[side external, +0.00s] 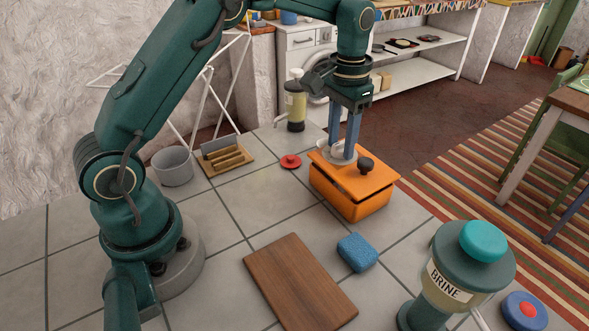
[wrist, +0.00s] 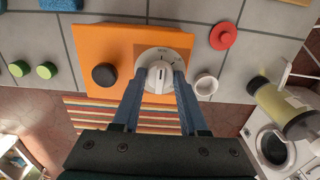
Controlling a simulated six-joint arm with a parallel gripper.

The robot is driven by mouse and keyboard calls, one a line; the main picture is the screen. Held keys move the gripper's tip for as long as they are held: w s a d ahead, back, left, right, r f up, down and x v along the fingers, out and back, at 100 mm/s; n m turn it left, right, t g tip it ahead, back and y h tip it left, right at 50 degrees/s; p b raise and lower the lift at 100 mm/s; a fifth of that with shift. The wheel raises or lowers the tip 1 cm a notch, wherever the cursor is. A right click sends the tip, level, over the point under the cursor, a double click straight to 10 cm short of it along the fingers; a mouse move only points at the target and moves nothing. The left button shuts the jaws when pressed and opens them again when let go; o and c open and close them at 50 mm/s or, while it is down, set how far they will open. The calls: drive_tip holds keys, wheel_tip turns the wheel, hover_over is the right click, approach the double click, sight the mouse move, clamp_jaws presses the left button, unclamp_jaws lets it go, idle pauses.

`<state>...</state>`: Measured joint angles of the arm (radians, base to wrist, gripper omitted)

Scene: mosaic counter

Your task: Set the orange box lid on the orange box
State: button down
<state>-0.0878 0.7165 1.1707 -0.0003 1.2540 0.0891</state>
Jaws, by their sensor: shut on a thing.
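The orange box lid (side external: 383,180) is a flat orange plate with a black knob (side external: 366,164). It lies over the top of the orange box (side external: 352,203), slightly askew, with a dark gap showing along the near side. The lid fills the middle of the wrist view (wrist: 95,45) and hides most of the box there. My gripper (side external: 344,158) points down at the lid's left part, beside the black knob. Its blue fingers are shut on the grip of a white dial timer (wrist: 163,50), at the lid's edge. I cannot tell whether the timer touches the lid.
A small white cup (wrist: 206,84) and a red disc (side external: 290,161) are near the box. A blue sponge (side external: 357,252), wooden board (side external: 299,285) and brine dispenser (side external: 455,270) stand in front. A soap bottle (side external: 295,105) is behind.

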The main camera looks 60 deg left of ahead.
drive_tip(key=shift+f, duration=0.75)
idle(1.3)
drive_tip(key=shift+c, duration=1.8)
unclamp_jaws()
drive_tip(key=shift+r, duration=3.55)
